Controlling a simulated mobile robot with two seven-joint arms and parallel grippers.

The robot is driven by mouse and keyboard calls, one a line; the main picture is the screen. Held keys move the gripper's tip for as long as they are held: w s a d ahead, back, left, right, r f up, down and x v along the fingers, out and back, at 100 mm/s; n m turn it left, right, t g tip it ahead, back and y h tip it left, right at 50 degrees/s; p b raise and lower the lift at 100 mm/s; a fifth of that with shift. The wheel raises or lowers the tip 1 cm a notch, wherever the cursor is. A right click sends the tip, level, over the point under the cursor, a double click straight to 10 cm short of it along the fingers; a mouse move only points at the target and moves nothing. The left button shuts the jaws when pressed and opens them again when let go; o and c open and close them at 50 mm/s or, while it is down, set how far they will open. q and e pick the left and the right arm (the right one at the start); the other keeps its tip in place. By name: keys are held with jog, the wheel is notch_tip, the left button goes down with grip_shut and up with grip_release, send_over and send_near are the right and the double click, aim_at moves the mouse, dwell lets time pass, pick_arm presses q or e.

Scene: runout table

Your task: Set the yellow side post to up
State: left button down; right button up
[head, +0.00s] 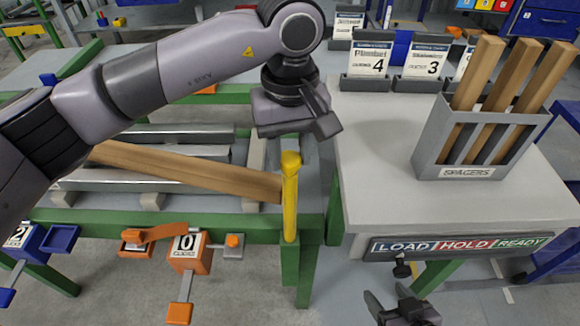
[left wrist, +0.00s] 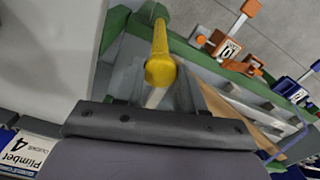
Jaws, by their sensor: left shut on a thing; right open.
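The yellow side post (head: 290,205) stands upright at the right end of the green-framed runout table (head: 200,236), beside the end of a wooden beam (head: 190,172). My left gripper (head: 292,148) is over the post's top and shut on it; the fingers are partly hidden by the gripper body in the head view. In the left wrist view the yellow post (left wrist: 160,68) shows its round top between the fingers (left wrist: 155,92). My right gripper (head: 392,308) is open and empty at the bottom edge of the head view, below the grey table's front.
The grey table (head: 385,150) at the right carries a spacer box (head: 465,155) and several number cards (head: 370,62). A LOAD/HOLD/READY strip (head: 460,246) is on its front edge. An orange block marked 0 (head: 188,252) with levers sits at the runout table's front. Grey bars lie behind the beam.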

pick_arm(q)
jog(key=shift+r+p, duration=0.3)
jog(key=shift+r, duration=1.25)
jog(key=c, duration=0.7)
grip_release()
jog(key=shift+o, duration=0.2)
jog(key=shift+r, duration=0.2)
notch_tip(320, 180, up, 7)
jog(key=shift+f, duration=0.15)
